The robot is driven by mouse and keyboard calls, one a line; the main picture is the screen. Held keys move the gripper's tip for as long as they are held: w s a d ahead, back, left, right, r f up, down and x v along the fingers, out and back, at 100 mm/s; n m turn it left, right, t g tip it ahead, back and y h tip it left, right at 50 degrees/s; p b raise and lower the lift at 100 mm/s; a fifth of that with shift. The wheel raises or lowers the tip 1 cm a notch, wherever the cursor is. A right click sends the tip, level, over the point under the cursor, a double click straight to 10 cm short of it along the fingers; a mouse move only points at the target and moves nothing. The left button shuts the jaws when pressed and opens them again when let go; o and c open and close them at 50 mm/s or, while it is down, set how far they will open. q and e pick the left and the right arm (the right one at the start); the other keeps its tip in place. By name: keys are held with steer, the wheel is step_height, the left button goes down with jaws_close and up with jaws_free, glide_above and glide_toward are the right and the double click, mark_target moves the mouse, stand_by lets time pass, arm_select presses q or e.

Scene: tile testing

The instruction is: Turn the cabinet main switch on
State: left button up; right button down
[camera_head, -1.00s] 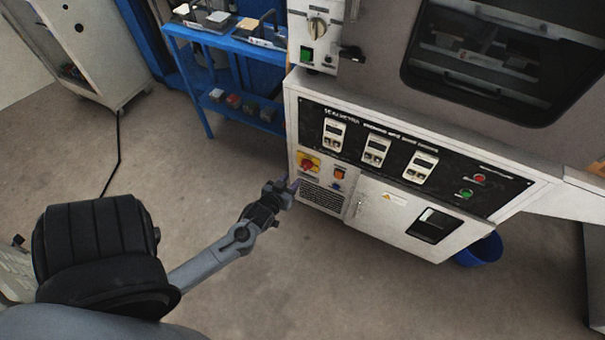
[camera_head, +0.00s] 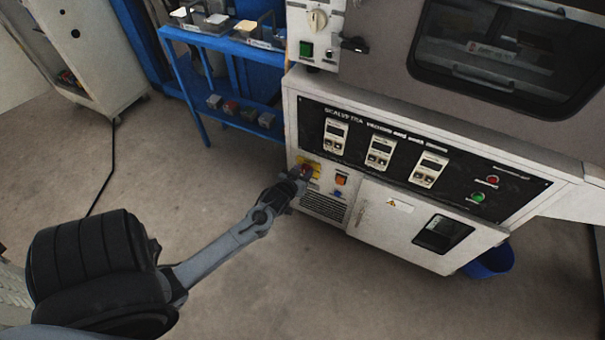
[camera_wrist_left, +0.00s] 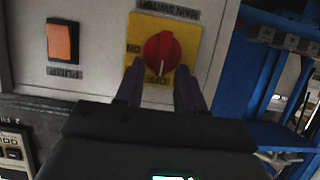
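The cabinet main switch is a red rotary knob (camera_wrist_left: 161,52) on a yellow plate (camera_wrist_left: 183,82), which appears upside down in the left wrist view. ON is marked at the left of the plate and OFF at its bottom edge. The knob's grip looks roughly upright in that view, in line with OFF. My left gripper (camera_wrist_left: 160,85) is open, with one dark finger on each side of the knob's lower part. Contact cannot be told. In the head view, my left gripper (camera_head: 301,174) partly covers the switch plate (camera_head: 314,166). My right gripper is in neither current view.
An orange lamp button (camera_wrist_left: 62,43) sits beside the switch. The white cabinet (camera_head: 380,215) has a black panel with meters above and a vent grille (camera_head: 323,207) below. A blue shelf (camera_head: 225,115) stands to the left. Open floor lies in front.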

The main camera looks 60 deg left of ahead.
arm_select(q)
steer(key=shift+c, duration=0.3)
jaws_close()
